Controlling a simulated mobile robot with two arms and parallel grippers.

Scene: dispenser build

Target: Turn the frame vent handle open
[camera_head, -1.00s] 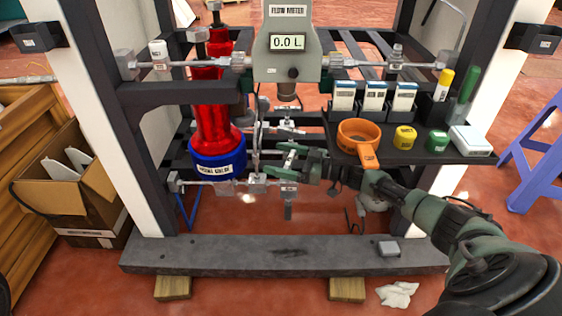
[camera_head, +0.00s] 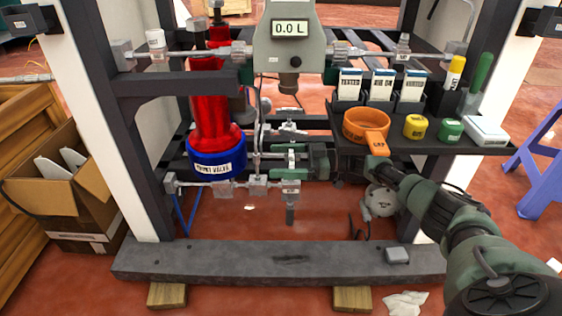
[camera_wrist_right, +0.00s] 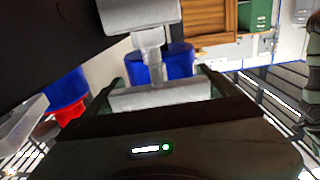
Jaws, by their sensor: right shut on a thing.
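My right gripper (camera_head: 290,160) is in the lower middle of the frame in the head view, between the red and blue unit and the black shelf. In the right wrist view its two fingers stand on either side of a pale grey handle bar (camera_wrist_right: 160,97) and are shut on it. The bar joins a short stem and a grey valve block (camera_wrist_right: 140,14). In the head view the handle is small and mostly hidden by the gripper. A grey pipe fitting (camera_head: 257,184) sits just below left of the gripper. My left gripper is not in view.
The red and blue unit (camera_head: 216,165) stands left of the gripper. The black shelf (camera_head: 460,147) at right bears an orange ring (camera_head: 366,125), a yellow cap (camera_head: 415,126) and a green cap (camera_head: 450,130). The flow meter (camera_head: 290,52) above reads 0.0 L. A dark beam (camera_head: 290,258) crosses the front.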

